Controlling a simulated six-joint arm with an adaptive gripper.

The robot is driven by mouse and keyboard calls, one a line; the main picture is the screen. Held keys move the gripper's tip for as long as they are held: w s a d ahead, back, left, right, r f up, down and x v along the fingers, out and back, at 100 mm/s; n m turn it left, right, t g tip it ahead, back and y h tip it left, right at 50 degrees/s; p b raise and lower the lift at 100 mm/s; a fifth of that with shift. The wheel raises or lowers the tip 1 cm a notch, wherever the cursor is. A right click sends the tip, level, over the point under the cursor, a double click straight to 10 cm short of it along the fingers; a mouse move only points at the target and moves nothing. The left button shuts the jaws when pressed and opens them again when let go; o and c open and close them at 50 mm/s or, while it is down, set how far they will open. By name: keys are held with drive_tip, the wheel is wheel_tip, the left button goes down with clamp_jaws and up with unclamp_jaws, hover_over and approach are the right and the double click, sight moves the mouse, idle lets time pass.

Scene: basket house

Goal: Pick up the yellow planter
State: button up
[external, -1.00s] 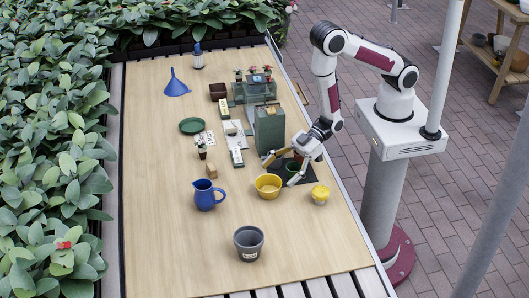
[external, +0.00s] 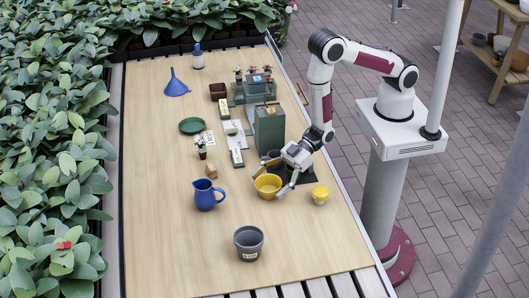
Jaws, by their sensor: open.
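The yellow planter (external: 267,186) is an open round pot standing upright on the wooden table. A second yellow thing, a small pot with a yellow top (external: 320,194), stands to its right. My gripper (external: 272,182) is open, with its fingers spread at the yellow planter. One finger reaches over the planter's back left side and the other is at its right side. I cannot tell whether either finger touches it. The planter's back right edge is partly hidden by my gripper.
A blue jug (external: 206,194) stands left of the planter and a grey pot (external: 248,243) in front. A small wooden block (external: 211,170) lies near the jug. The front left of the table is clear.

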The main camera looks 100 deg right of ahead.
drive_tip(key=c, duration=1.3)
drive_tip(key=shift+r, duration=0.1)
wheel_tip(320, 180, up, 10)
idle(0.5)
idle(0.5)
